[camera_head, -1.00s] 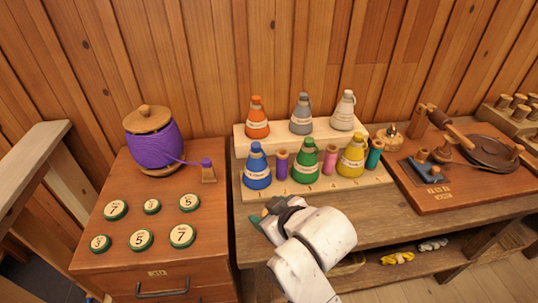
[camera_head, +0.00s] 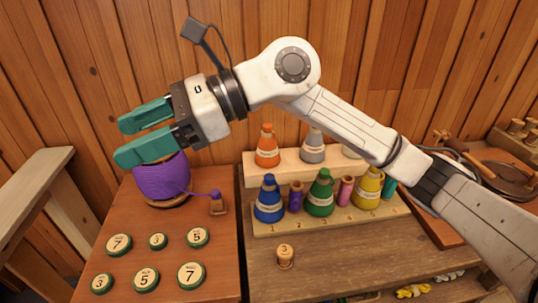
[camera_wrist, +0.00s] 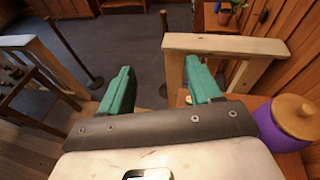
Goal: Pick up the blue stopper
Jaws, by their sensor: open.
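The blue bottle (camera_head: 269,203), with its blue stopper (camera_head: 269,180) on top, stands upright at the left end of the front step of the rack. My gripper (camera_head: 125,140) is open and empty, up and to the left of the bottle, in front of the purple thread spool in the head view. Its two teal fingers are apart with nothing between them, as the wrist view (camera_wrist: 158,75) also shows. The blue bottle is not in the wrist view.
The stepped rack (camera_head: 330,221) also holds green (camera_head: 320,195), yellow, orange and grey bottles and small spools. A wooden peg marked 3 (camera_head: 285,257) stands before it. The purple spool (camera_head: 160,180) and several numbered discs stand on the left cabinet.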

